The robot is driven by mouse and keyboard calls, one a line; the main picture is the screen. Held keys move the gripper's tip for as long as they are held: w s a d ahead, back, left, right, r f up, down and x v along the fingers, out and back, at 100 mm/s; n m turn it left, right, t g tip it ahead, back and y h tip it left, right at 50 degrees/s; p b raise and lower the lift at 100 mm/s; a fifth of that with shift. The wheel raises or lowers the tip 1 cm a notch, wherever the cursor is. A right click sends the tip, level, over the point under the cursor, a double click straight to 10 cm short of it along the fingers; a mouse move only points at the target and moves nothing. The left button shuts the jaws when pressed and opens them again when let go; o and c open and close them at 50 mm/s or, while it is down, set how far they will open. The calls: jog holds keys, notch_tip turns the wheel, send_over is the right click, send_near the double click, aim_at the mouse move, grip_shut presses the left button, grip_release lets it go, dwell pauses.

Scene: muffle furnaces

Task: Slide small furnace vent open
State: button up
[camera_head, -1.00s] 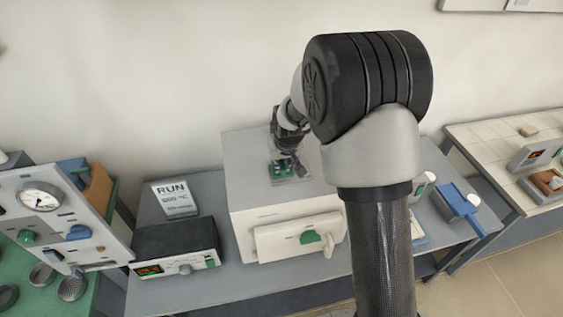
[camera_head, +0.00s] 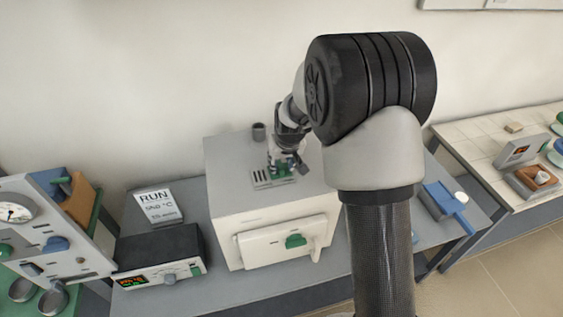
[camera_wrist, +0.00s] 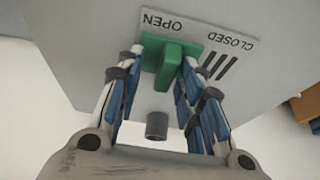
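The small furnace (camera_head: 265,212) is a white box with a grey top. On its top is a vent plate (camera_wrist: 238,54) marked OPEN and CLOSED, and it also shows in the head view (camera_head: 257,180). The green vent slider (camera_wrist: 170,65) is on the OPEN side, and dark slots lie bare on the CLOSED side. In the head view my gripper (camera_head: 287,165) partly hides the slider.
A short dark chimney (camera_head: 258,132) stands on the furnace top behind the plate. A black controller (camera_head: 160,257) and a RUN sign (camera_head: 158,206) are to the left. A blue tool (camera_head: 447,205) lies on the bench to the right.

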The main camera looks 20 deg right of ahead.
jog(key=shift+r, duration=0.1)
jog(key=v, duration=1.2)
jog(key=s+a+f+b, duration=0.1)
jog(key=s+f+b, duration=0.2)
jog(key=s, duration=1.2)
jog(key=s+a+f+b, duration=0.2)
jog(key=s+b, duration=0.8)
jog(key=s, duration=0.6)
jog(key=shift+s+f, duration=0.15)
jog(key=shift+f, duration=0.45)
